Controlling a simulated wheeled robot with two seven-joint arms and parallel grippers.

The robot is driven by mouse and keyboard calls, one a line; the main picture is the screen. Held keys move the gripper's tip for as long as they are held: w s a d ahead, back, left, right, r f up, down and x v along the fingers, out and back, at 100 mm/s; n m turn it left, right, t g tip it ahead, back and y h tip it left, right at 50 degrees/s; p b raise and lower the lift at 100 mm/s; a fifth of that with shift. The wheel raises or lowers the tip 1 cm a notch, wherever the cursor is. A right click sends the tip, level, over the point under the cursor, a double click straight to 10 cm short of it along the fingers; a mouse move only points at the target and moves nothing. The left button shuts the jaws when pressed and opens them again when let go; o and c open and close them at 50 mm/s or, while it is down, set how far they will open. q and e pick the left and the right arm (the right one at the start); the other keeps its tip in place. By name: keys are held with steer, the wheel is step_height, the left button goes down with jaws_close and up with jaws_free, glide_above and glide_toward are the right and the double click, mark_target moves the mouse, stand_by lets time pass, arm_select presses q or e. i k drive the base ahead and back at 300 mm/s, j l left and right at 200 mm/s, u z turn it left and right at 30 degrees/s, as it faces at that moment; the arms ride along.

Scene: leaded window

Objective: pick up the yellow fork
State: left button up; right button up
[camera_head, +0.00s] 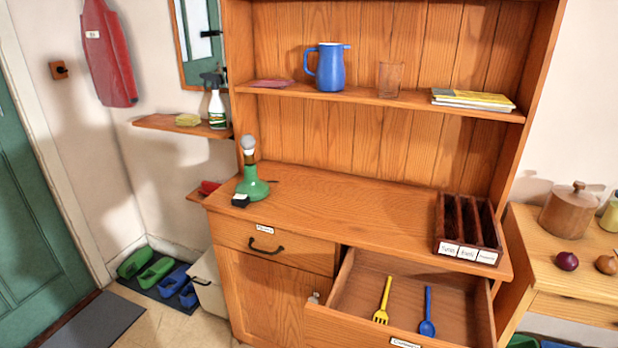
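The yellow fork (384,300) lies in the open right-hand drawer (455,300) of the wooden dresser. Its tines point toward the drawer front and its handle toward the back. A blue spoon (427,314) lies to its right, apart from it, with its bowl toward the front. Neither of my grippers is in view, so nothing shows of what they hold.
A dark divided box (440,225) with labelled compartments stands on the worktop behind the drawer. A green lamp base (252,183) stands at the worktop's left. The middle of the worktop (340,205) is clear. The left drawer (285,252) is shut.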

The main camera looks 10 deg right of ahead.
mark_target(381, 314)
steer(key=z, duration=1.15)
